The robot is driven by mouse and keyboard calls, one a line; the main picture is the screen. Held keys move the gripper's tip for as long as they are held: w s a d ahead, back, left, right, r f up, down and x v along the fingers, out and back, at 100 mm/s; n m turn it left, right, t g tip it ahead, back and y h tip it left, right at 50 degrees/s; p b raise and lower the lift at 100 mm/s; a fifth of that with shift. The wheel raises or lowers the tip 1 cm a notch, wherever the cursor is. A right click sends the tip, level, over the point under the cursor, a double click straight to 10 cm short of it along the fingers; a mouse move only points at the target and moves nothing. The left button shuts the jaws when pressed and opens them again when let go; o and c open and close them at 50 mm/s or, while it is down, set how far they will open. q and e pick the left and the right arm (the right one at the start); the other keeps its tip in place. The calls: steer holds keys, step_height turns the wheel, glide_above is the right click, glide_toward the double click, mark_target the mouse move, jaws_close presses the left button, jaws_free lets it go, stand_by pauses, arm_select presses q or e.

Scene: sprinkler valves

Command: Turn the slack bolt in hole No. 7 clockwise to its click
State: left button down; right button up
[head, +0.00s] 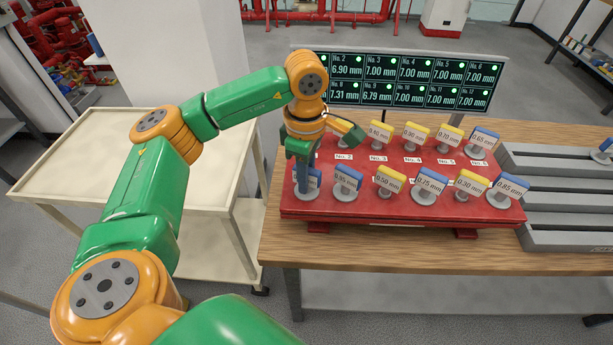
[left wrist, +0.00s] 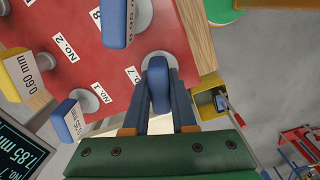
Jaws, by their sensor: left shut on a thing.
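The red block (head: 410,200) holds two rows of upright bolts with blue or yellow tags. My left gripper (head: 302,172) points down at the front-left corner of the block. In the left wrist view, its fingers (left wrist: 160,108) are shut on the blue head of the bolt (left wrist: 158,80) beside the No. 7 label (left wrist: 133,75). A pale round base shows under that bolt. In the head view, the bolt is mostly hidden by the gripper. The display (head: 410,82) behind the block is partly covered by my arm. My right gripper is not in view.
The No. 8 blue bolt (left wrist: 117,22) stands close beside the held one. Blue and yellow bolts fill the rest of the block. A grey slotted rack (head: 565,238) lies right of it on the wooden table (head: 375,255). A cream cart (head: 90,165) stands at left.

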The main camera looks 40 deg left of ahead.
arm_select(q)
steer(key=shift+f+m, duration=0.15)
steer(key=shift+m, duration=0.65)
steer(key=c, duration=1.1)
jaws_free()
steer(key=shift+m, duration=0.6)
steer(key=o, duration=0.5)
steer(key=shift+a, duration=0.15)
steer(key=shift+c, duration=0.2)
step_height(320, 180, up, 10)
steer(key=p, duration=0.8)
steer(key=shift+f, duration=0.15)
steer(key=shift+f+b, duration=0.25)
steer(key=shift+b, duration=0.1)
